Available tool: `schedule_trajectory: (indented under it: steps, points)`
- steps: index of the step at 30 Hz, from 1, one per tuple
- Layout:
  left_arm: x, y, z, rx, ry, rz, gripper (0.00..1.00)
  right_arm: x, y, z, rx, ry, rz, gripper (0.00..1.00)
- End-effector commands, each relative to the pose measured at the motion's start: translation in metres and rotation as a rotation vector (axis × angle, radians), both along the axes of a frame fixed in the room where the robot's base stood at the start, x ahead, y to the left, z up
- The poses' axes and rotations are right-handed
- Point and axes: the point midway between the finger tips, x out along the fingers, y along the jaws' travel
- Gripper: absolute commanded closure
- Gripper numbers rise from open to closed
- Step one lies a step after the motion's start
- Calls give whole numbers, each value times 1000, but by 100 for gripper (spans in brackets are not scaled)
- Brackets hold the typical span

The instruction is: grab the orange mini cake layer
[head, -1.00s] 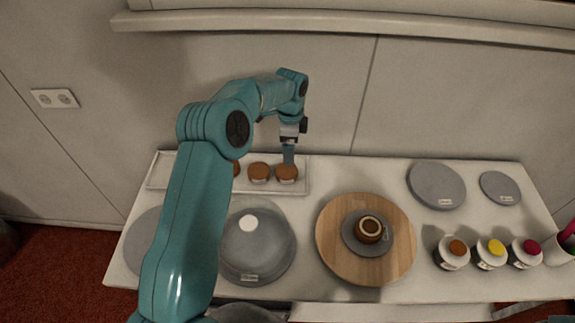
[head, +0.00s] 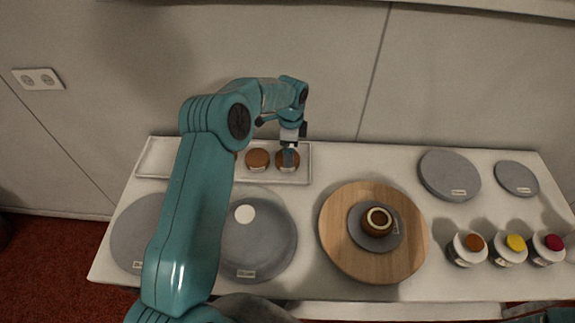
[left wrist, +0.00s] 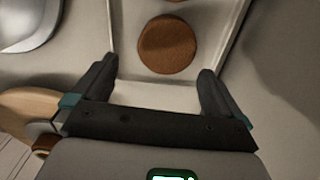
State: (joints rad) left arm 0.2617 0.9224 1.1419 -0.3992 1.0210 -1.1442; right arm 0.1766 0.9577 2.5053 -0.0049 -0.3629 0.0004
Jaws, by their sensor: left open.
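Several orange-brown mini cake layers stand in a row on a white tray (head: 150,158) at the back left. The rightmost mini cake layer (head: 281,166) is at my left gripper (head: 289,157), which partly hides it. Another layer (head: 257,159) stands just left of it, and one more is mostly hidden by my arm. In the left wrist view a round orange-brown layer (left wrist: 168,44) lies ahead of my left gripper (left wrist: 156,72). The fingers are open and spread wider than the layer, with nothing between them. My right gripper is not in view.
A wooden turntable (head: 345,255) carries a grey plate with a small brown cake with a pale ring on top. A grey dome (head: 265,240) stands left of it. Grey discs (head: 449,175) and jars with coloured tops (head: 508,250) are at the right. A wall rises behind.

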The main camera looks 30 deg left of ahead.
Motion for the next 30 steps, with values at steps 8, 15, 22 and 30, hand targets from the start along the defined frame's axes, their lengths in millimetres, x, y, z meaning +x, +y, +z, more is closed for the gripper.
schedule_trajectory:
  steps: [8, 15, 22, 30]
  points:
    - [2, 5, -36, 0, 1, 1, 0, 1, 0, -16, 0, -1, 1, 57]
    - [3, 6, -52, 1, -2, 1, 0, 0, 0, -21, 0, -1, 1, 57]
    - [3, 5, -52, 0, -1, 1, 39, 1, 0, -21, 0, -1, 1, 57]
    - [3, 5, -52, 0, -1, 1, 46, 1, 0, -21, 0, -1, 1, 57]
